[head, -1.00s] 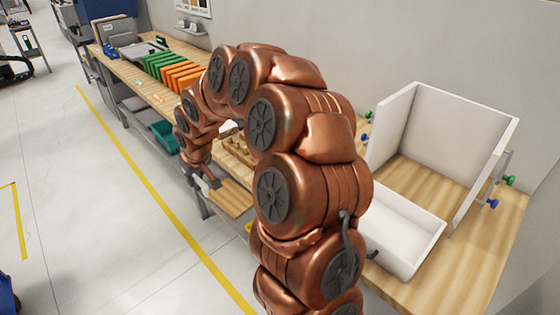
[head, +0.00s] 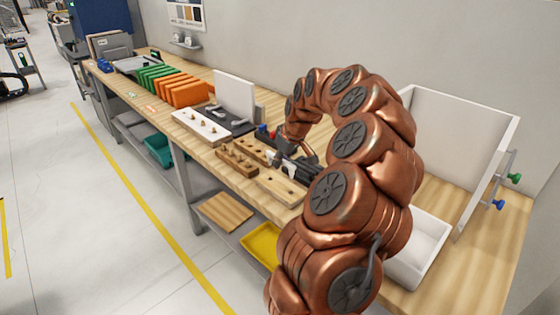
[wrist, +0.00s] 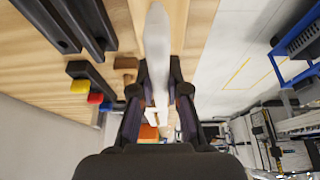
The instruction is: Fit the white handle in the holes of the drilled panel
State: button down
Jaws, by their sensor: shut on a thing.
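My gripper (wrist: 160,112) is shut on the white handle (wrist: 157,50), a long pale piece pointing up and away from the fingers in the wrist view. In the head view my gripper (head: 290,157) is low over the bench. A pale wood board (head: 280,188) with small dark marks like holes lies at the bench's front edge, just in front of the gripper, and appears to be the drilled panel. The handle is apart from it as far as I can tell. Its exact height over the bench is unclear.
Black handles (wrist: 88,25) lie beside the gripper. Yellow, red (wrist: 95,98) and blue pieces sit on a dark holder. Wooden peg blocks (head: 240,158), a white peg board (head: 200,123) and orange blocks (head: 185,92) stand left. A white open box (head: 425,240) is right.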

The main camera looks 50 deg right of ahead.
aim_at(278, 184)
jog(key=shift+f, duration=1.95)
jog(key=shift+f+b, duration=0.5)
jog(key=shift+b, duration=0.15)
jog(key=shift+f+b, duration=0.25)
jog(key=shift+b, duration=0.7)
jog(key=shift+f+b, duration=0.75)
jog(key=shift+f, duration=0.05)
dwell(1.0)
jog(key=c, duration=1.1)
grip_release()
jog(key=shift+r, duration=0.15)
jog(key=shift+s+r, duration=0.1)
jog(key=shift+r, duration=2.25)
